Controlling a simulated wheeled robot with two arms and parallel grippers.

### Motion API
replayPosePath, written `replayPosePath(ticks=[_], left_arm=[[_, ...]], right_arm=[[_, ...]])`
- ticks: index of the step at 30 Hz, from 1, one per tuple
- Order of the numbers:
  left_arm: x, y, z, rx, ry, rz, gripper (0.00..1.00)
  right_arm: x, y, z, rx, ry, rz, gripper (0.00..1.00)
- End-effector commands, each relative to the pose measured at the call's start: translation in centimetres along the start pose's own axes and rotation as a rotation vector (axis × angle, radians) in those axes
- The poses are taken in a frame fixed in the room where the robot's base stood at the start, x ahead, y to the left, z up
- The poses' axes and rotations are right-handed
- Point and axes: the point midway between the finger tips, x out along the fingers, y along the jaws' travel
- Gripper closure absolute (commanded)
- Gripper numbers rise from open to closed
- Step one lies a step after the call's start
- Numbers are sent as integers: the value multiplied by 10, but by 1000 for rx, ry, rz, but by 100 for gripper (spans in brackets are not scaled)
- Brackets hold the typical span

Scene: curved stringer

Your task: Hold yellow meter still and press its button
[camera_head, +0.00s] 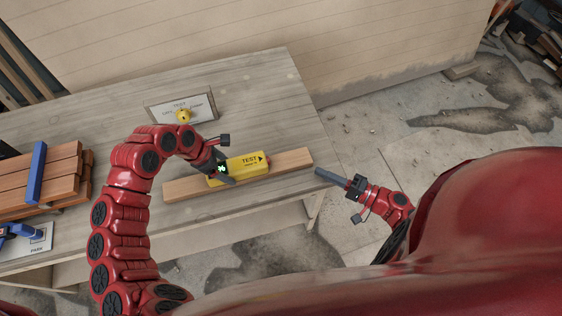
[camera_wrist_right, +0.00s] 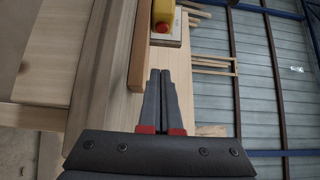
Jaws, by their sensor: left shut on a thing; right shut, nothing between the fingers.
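The yellow meter (camera_head: 247,165) lies on a wooden plank (camera_head: 292,160) on the workbench. It has a "TEST" label with an arrow pointing right and a small lit green display (camera_head: 222,169) at its left end. My left gripper (camera_head: 222,176) is shut on the meter's left end and hides part of it. A red button shows at the meter's right end; in the right wrist view the red button (camera_wrist_right: 162,27) is on the yellow body (camera_wrist_right: 164,9). My right gripper (camera_head: 320,172) is shut and empty, right of the plank's end and apart from the button.
A sign stand (camera_head: 158,113) marked "TEST" with a yellow knob (camera_head: 183,115) stands behind the meter. Stacked planks (camera_head: 65,180) with a blue clamp (camera_head: 37,172) lie at the left. The bench's right edge is close to the plank's end; open floor lies beyond.

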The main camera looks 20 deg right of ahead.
Motion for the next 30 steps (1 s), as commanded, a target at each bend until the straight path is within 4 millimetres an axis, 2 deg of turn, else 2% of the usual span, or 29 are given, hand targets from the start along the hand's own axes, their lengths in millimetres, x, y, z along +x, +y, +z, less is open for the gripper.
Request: replayPosePath(ticks=[4,7,18,24,30], left_arm=[[0,0,0,0,-1,0,100],[0,0,0,0,-1,1,100],[0,0,0,0,-1,0,100],[0,0,0,0,-1,0,100],[0,0,0,1,-1,1,100]], right_arm=[[9,0,0,-1,-4,1,100],[24,0,0,-2,-3,0,100],[102,-1,2,-2,-7,0,100],[121,1,22,0,-3,2,100],[128,0,29,0,-3,1,100]])
